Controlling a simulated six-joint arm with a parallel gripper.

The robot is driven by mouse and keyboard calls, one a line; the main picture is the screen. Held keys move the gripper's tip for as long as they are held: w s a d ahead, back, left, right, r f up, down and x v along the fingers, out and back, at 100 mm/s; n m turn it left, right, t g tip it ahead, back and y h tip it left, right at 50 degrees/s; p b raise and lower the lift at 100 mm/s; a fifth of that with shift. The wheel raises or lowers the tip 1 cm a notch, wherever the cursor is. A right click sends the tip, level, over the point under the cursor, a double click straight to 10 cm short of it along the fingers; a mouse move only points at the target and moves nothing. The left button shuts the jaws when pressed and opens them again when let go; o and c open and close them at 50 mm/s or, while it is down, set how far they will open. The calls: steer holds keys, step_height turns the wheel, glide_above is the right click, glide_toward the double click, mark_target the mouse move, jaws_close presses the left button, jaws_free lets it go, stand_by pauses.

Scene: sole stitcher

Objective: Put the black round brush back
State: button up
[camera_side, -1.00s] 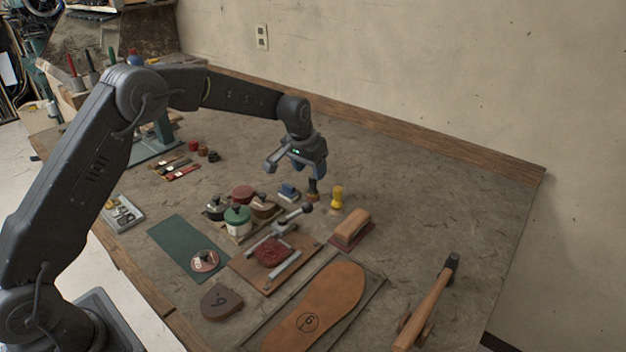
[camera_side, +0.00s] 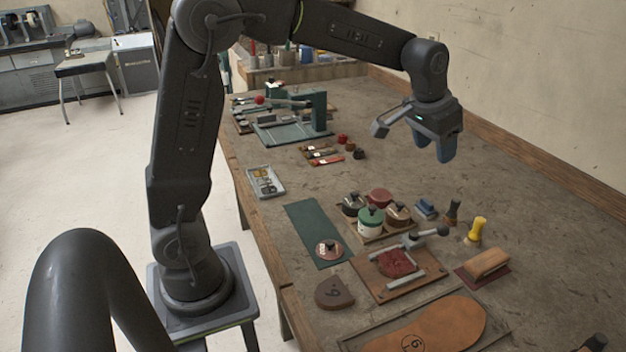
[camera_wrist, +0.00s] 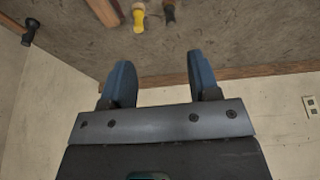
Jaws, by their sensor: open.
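The black round brush (camera_side: 452,212) stands upright on the table, with a dark handle and a brownish lower end. It stands between a small blue block and a yellow-handled round brush (camera_side: 477,230). In the wrist view the dark brush (camera_wrist: 169,12) is cut off at the top edge, beside the yellow one (camera_wrist: 138,18). My gripper (camera_side: 416,142) is open and empty, raised above the table behind the brushes and clear of them. Its two blue fingers (camera_wrist: 160,78) show apart in the wrist view with nothing between them.
A wood-backed brush (camera_side: 484,265) lies on a dark red pad. A rack of lidded jars (camera_side: 372,236), a clamp fixture (camera_side: 395,268) and a leather sole (camera_side: 440,325) crowd the front. The wall and its wooden edge strip (camera_side: 500,145) bound the back.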

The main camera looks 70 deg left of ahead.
steer(key=s+d+t, duration=0.1)
steer(key=s+d, duration=0.1)
steer(key=s, duration=2.4)
steer(key=shift+s+t, duration=0.3)
steer(key=shift+s, duration=0.05)
